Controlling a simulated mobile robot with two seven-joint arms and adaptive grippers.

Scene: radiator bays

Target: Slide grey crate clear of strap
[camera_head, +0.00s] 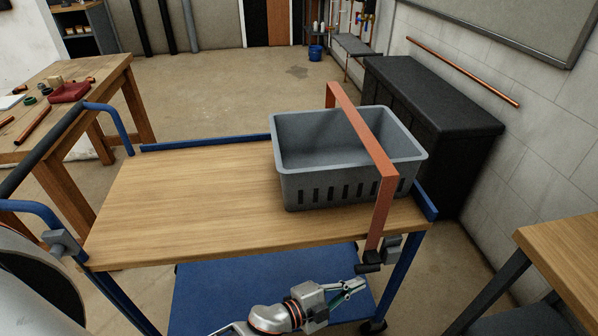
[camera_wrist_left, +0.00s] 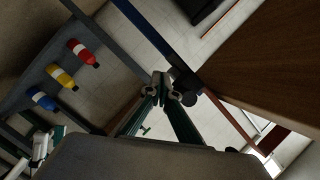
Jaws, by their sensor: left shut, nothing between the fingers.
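The grey crate (camera_head: 345,150) stands empty and upright at the right end of the wooden cart top (camera_head: 180,195). An orange-red strap (camera_head: 362,130) arches over the crate from the far side to the near side. Its near end comes down past the cart's front edge to a dark grey buckle-like fitting with a black knob (camera_head: 368,268). My left gripper (camera_head: 360,284) is shut and empty, just below this knob and off the front edge. In the left wrist view its fingertips (camera_wrist_left: 161,84) are together close to a dark round part; contact cannot be told.
Blue rails (camera_head: 205,143) edge the cart top, whose left half is clear. A workbench (camera_head: 75,75) stands left, a black chest (camera_head: 425,100) behind right, and another wooden table (camera_head: 565,250) at front right. Several bottles (camera_wrist_left: 60,75) lie on a shelf in the wrist view.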

